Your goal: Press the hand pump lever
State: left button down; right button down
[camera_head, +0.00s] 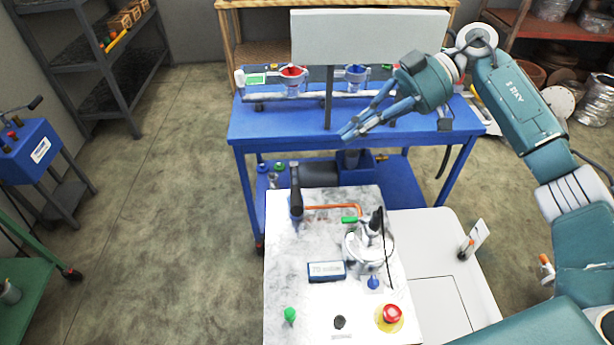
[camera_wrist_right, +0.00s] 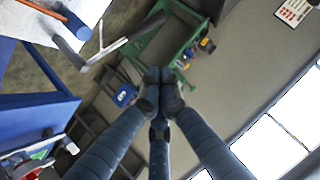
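The white marbled panel (camera_head: 320,270) stands in the middle of the head view. A dark upright handle (camera_head: 296,203), which looks like the hand pump lever, stands at its far left corner, beside an orange pipe (camera_head: 333,207). In the right wrist view, a grey rod with a crosspiece (camera_wrist_right: 108,48) at upper left may be this lever. My right gripper (camera_head: 347,132) is above and to the right of the lever, over the blue table, apart from it. Its fingers come together at the tips (camera_wrist_right: 159,76) with nothing between them. My left gripper is not in view.
A blue table (camera_head: 270,125) with red and blue valves stands behind the panel. A grey board on a post (camera_head: 370,35) rises above it. A silver vessel (camera_head: 368,250), a red button (camera_head: 391,314) and a small display box (camera_head: 326,271) sit on the panel. Open floor lies left.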

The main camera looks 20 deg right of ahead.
jog(key=shift+a, duration=0.15)
jog(key=p, duration=0.3)
send_over(296, 200)
jog(key=w+d, duration=0.3)
jog(key=w, duration=0.1)
notch_tip(296, 200, down, 5)
jog(key=shift+s+a+f+p, duration=0.1)
jog(key=shift+s+f+p, duration=0.25)
jog(key=shift+f, duration=0.6)
jog(key=shift+s+f+p, duration=0.15)
jog(key=shift+s+f, duration=0.25)
jog(key=shift+f, duration=0.5)
jog(key=shift+f, duration=0.1)
